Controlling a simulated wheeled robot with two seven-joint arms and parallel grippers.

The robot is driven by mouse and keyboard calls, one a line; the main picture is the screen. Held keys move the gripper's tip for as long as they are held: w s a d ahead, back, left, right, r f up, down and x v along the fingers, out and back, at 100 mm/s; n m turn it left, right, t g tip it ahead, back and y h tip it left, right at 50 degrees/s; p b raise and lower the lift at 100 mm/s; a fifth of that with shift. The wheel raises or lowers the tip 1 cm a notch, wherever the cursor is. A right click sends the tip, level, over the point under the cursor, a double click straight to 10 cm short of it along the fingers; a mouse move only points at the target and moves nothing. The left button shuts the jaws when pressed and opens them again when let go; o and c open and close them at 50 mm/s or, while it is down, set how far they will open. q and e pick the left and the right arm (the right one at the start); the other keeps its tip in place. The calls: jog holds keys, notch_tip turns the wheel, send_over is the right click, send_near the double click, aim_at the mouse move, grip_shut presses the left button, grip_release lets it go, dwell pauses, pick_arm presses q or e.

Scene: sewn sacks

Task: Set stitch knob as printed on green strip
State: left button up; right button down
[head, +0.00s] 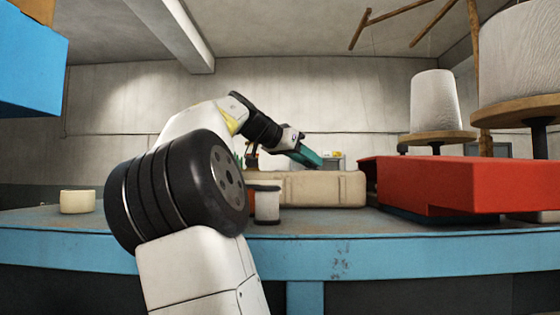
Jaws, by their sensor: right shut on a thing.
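My right gripper (296,146) is at the end of the arm that reaches over the table in the middle. It is small and far off, and its fingers are hard to make out. It is shut on a teal-green piece (309,156), which tilts down to the right above a long beige block (322,188). I cannot tell whether this piece is the green strip, and no print can be read on it. I cannot pick out a stitch knob. My left gripper is not in view.
A large red block (455,185) fills the table's right side, with thread cones (436,101) on wooden discs behind. A small dark-topped pot (267,204) stands before the beige block. A cream cup (77,202) stands left on the blue-edged table (400,255). A blue box (28,70) hangs upper left.

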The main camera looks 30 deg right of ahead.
jog(key=shift+a, duration=0.1)
jog(key=c, duration=1)
grip_release()
jog(key=shift+v, duration=3.9)
jog(key=shift+r, duration=0.15)
